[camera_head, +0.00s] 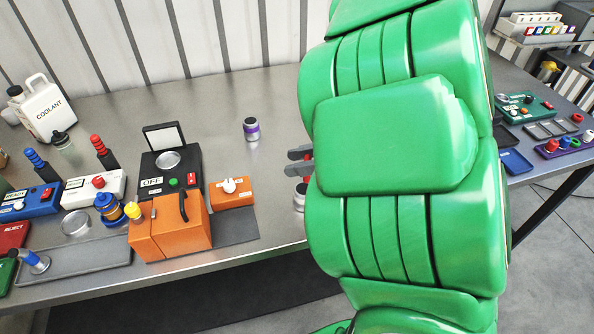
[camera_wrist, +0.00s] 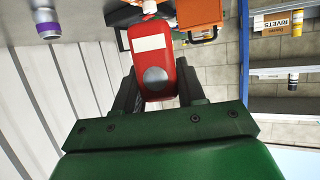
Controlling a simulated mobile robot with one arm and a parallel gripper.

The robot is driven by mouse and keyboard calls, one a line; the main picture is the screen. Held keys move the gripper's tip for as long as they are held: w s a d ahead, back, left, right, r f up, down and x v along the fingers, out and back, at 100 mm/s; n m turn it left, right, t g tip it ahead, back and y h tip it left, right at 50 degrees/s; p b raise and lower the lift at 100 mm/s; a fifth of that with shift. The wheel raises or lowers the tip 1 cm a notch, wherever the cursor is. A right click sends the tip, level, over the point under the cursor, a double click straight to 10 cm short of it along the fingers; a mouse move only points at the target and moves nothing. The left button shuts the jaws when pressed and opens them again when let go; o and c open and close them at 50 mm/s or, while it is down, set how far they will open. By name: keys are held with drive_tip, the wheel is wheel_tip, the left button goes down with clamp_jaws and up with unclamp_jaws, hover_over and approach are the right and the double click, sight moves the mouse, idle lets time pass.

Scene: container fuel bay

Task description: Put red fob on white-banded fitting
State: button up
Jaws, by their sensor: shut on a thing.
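My gripper (camera_wrist: 157,90) is shut on the red fob (camera_wrist: 150,50), which has a white label and a grey round spot and lies between the two dark fingers in the wrist view. In the head view my grey fingertips (camera_head: 299,161) stick out left of my green arm, with a sliver of red beside them. Just below them a small fitting (camera_head: 299,200) shows partly behind my arm; its band colour is not clear. A purple-banded fitting (camera_head: 251,129) stands apart to the left on the bench, also in the wrist view (camera_wrist: 47,22). I cannot make out a white band for certain.
The steel bench (camera_head: 225,95) is bare around the purple-banded fitting. An orange box (camera_head: 170,230), a small orange switch box (camera_head: 232,193) and a black device (camera_head: 171,165) stand to the left. A white coolant jug (camera_head: 42,108) stands at the back left.

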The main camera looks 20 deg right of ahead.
drive_tip(key=shift+w+f, duration=1)
drive_tip(key=shift+f, duration=1.8)
drive_tip(key=shift+f, duration=0.1)
drive_tip(key=o, duration=1)
drive_tip(key=shift+r+v, duration=0.2)
drive_tip(key=shift+v, duration=5.8)
drive_tip(key=shift+w, duration=0.1)
